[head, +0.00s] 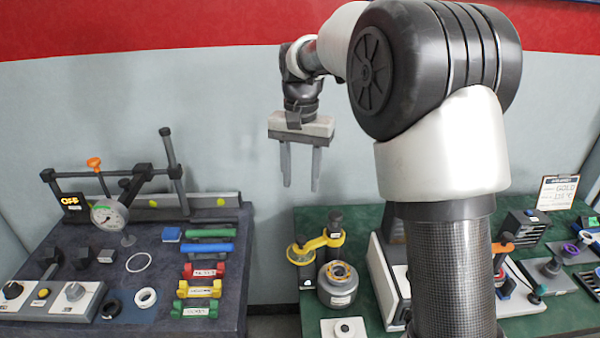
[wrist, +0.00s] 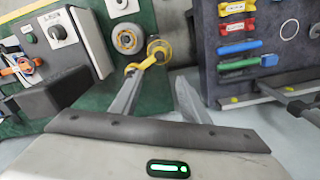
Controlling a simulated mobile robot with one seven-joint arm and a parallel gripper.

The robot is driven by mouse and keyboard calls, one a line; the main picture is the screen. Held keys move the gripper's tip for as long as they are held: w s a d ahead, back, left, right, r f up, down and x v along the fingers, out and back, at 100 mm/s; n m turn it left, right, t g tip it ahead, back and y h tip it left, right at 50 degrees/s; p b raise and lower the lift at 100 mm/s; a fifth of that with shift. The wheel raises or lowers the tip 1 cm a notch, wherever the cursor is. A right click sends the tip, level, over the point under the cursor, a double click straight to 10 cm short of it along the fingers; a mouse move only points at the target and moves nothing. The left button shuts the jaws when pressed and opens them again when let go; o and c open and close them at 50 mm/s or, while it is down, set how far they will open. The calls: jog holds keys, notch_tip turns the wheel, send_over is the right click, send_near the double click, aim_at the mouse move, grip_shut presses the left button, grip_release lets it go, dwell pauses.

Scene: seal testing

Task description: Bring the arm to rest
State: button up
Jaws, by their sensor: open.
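My gripper (head: 302,168) hangs in the air with its two fingers pointing down, apart from each other and with nothing between them. It is above and behind the gap between the two benches, near the wall. In the wrist view my gripper (wrist: 158,85) shows both fingers spread and empty, with a green light lit on its body. My arm reaches from the column on the right over to the gripper; the column hides part of the green bench.
A dark bench (head: 150,255) with a gauge (head: 109,215) and several coloured bars stands left. The air around my gripper is clear.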

jog(key=s+d+r+n+t+p, duration=0.1)
jog(key=s+d+r+t+p, duration=0.1)
jog(key=s+d+r, duration=0.5)
jog(key=s+d+r+n+t+p, duration=0.15)
jog(key=s+r, duration=0.35)
jog(key=s, duration=0.7)
jog(key=s+d+f+n+t+p, duration=0.1)
jog(key=s+f+t, duration=0.1)
jog(key=s, duration=0.6)
jog(key=shift+s+d+n, duration=0.3)
jog(key=shift+n, duration=0.05)
